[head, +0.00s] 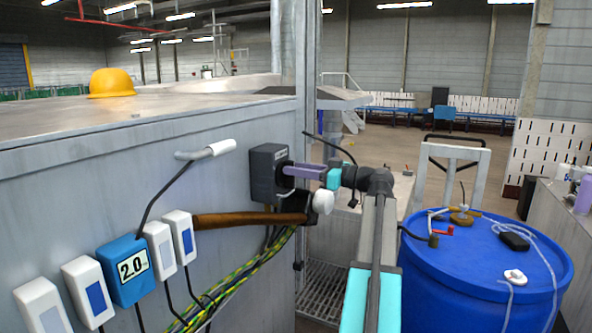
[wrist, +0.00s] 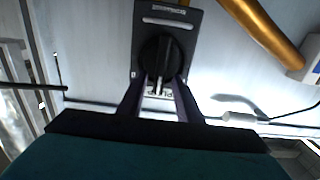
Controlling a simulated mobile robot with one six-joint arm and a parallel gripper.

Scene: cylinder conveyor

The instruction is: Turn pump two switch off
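A dark switch box (head: 264,170) is mounted on the grey cabinet wall, near its right end. In the wrist view the box (wrist: 190,35) has a round black knob (wrist: 160,58) with a raised grip bar, which looks about upright in the picture. The small label print is too blurred to read. My gripper (head: 292,171) reaches the front of the box from the right. In the wrist view its purple fingers (wrist: 158,86) stand apart on either side of the knob's lower part, with a gap to the grip bar. Contact with the knob's rim cannot be told.
A brown pipe (head: 250,219) and striped cables (head: 240,277) run just below the box. A white-ended lever (head: 208,150), a blue 2.0 meter (head: 125,268) and several white switches are left.

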